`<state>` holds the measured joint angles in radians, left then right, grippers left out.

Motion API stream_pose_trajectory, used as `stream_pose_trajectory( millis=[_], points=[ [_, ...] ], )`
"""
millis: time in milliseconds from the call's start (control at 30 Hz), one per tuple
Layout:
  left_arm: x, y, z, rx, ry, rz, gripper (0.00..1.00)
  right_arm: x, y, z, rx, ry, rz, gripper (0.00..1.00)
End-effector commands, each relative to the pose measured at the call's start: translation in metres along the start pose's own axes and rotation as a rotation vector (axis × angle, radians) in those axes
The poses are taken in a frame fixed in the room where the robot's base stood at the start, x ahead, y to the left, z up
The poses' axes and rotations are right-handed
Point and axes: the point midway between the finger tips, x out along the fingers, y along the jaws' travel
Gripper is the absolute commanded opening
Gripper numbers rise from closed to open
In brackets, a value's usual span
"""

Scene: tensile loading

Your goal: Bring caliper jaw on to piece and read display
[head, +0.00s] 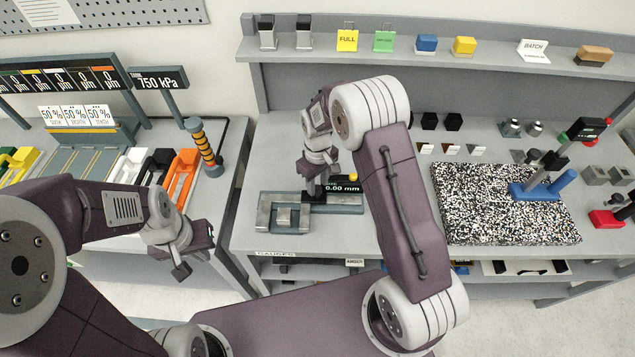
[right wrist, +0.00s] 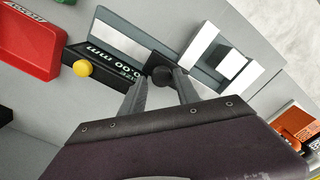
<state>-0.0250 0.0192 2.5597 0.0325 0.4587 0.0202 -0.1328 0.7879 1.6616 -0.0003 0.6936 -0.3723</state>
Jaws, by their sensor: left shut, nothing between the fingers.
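The caliper (head: 308,209) lies on the bench at the middle, a dark bar with light metal blocks; the bar also shows in the right wrist view (right wrist: 135,28). Its display (head: 343,188) reads 0.00 mm. In the right wrist view, a pale block (right wrist: 232,72) stands at the bar's jaw end; I cannot tell which part is the piece. My right gripper (head: 312,190) is over the bar. Its fingers (right wrist: 162,85) flank a black knob (right wrist: 162,76); I cannot tell whether they press on it. My left gripper (head: 182,268) is shut and empty, away from the caliper.
A speckled black-and-white mat (head: 490,225) with a blue-based stand (head: 545,187) lies to the right. A separate bench (head: 110,165) with coloured bins stands left, across a gap.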

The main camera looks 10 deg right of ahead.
Motion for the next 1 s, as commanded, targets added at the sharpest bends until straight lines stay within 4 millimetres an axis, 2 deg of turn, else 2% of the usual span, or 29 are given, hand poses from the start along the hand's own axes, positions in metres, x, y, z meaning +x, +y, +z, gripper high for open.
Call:
stream_pose_trajectory(
  millis=[133,367,467,500,533,667,1000],
  points=[
    [-0.004,0.0,0.0,0.0,0.0,0.0,0.0,0.012,0.0,0.0,0.0,0.0,0.0,0.38],
    [-0.003,0.0,0.0,0.0,0.0,0.0,0.0,0.014,0.0,0.0,0.0,0.002,0.001,0.38],
    [-0.003,0.0,0.0,0.0,0.0,0.0,0.0,0.014,0.0,0.0,0.0,0.002,0.001,0.15],
    [-0.003,0.0,0.0,0.0,0.0,0.0,0.0,0.014,0.0,0.0,0.0,0.002,0.001,0.04],
    [-0.003,0.0,0.0,0.0,0.0,0.0,0.0,0.014,0.0,0.0,0.0,0.002,0.001,0.0],
    [-0.003,0.0,0.0,0.0,0.0,0.0,0.0,0.013,-0.001,-0.001,-0.001,0.002,0.001,0.0],
    [-0.003,0.0,0.0,0.0,0.0,0.0,0.0,0.013,-0.035,-0.037,-0.002,0.004,0.001,0.0]
  ],
)
